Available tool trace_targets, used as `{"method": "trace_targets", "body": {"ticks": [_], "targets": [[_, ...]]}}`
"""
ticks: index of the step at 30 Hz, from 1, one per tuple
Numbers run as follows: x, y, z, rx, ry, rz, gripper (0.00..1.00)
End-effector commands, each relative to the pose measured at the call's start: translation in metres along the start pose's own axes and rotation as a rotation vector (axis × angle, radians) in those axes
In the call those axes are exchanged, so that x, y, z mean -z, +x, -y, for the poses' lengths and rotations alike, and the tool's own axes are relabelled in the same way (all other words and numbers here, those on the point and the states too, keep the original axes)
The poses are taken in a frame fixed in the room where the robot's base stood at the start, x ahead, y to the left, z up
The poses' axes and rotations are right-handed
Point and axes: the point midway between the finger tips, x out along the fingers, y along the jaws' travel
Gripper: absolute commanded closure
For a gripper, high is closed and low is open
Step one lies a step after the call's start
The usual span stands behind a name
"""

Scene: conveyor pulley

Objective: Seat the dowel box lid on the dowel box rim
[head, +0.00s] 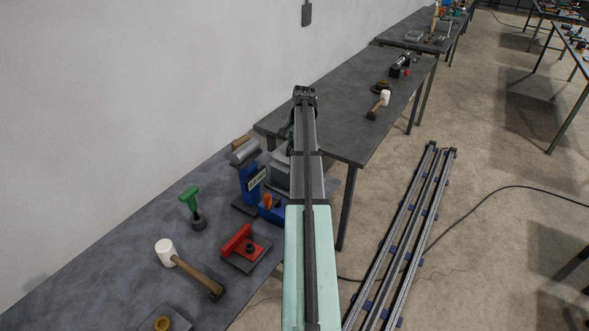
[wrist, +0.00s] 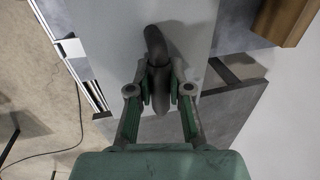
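In the wrist view my gripper (wrist: 160,88) has both fingers in against the sides of a dark, curved handle (wrist: 155,45). The handle stands on a broad, light grey flat panel (wrist: 105,30), which looks like the dowel box lid. I cannot tell whether the panel rests on anything. In the head view my arm hides my gripper. A grey box-like thing (head: 280,172) shows partly just left of my arm; I cannot tell whether it is the dowel box or its lid. No box rim can be made out.
A white-headed mallet (head: 166,250), a red fixture (head: 242,247), a green-handled tool (head: 190,198) and a blue stand (head: 249,184) are on the near table. A brown wooden block (wrist: 286,20) shows in the wrist view. Floor rails (head: 408,235) run to the right.

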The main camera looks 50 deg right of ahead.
Motion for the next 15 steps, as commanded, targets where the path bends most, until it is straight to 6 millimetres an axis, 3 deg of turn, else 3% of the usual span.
{"method": "trace_targets", "body": {"ticks": [1, 2, 3, 15], "targets": [[-0.0002, 0.0008, -0.0004, -0.001, 0.0, 0.0, 0.67], [-0.0002, 0.0008, -0.0004, -0.001, 0.0, 0.0, 0.57], [-0.0002, 0.0008, -0.0004, -0.001, 0.0, 0.0, 0.52], [0.0001, -0.0045, -0.0002, 0.0, 0.0, 0.0, 0.52]]}}
